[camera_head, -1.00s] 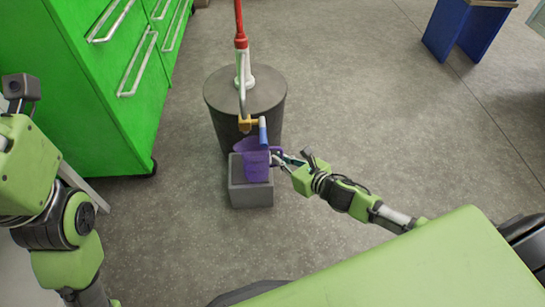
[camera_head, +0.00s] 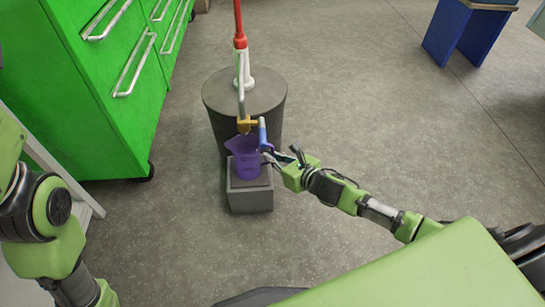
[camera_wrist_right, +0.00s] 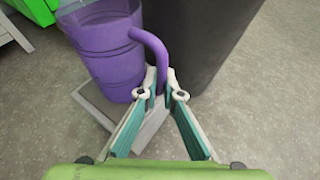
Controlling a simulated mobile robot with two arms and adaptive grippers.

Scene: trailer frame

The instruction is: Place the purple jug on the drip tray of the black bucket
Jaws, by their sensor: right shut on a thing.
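The purple jug (camera_head: 247,160) is upright over the grey drip tray (camera_head: 250,201) in front of the black bucket (camera_head: 219,93). My right gripper (camera_head: 273,159) comes in from the right and is shut on the jug's handle. In the right wrist view the purple jug (camera_wrist_right: 103,45) shows at upper left, with its handle (camera_wrist_right: 155,52) between the fingertips of the right gripper (camera_wrist_right: 163,92). I cannot tell whether the jug's base touches the tray. The left arm shows at the left edge, but its gripper is out of view.
A red and white pump (camera_head: 242,60) with a yellow and blue spout (camera_head: 262,132) stands on the bucket, its spout close above the jug. A green drawer cabinet (camera_head: 100,90) is at left. A blue stand (camera_head: 466,35) is far right.

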